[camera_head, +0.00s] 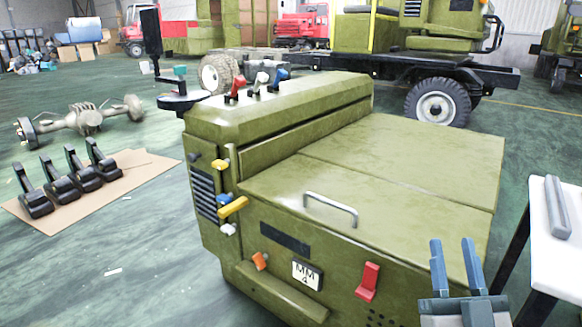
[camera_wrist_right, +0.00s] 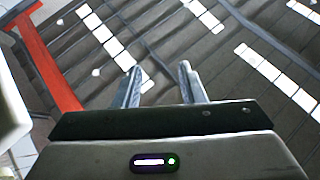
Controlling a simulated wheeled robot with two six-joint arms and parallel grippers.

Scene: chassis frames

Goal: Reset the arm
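My right gripper (camera_head: 455,254) is at the bottom right of the head view, with its two blue-grey fingers pointing up. The fingers stand apart, and nothing shows between them. The right wrist view also shows the two fingers (camera_wrist_right: 160,78) apart and empty, against a ceiling with rows of lights. My left gripper is not in view.
A white table (camera_head: 555,265) with a grey bar (camera_head: 557,207) stands at the right, close to my right gripper. Black pedals (camera_head: 62,188) lie on cardboard at left. Open floor shows at lower left.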

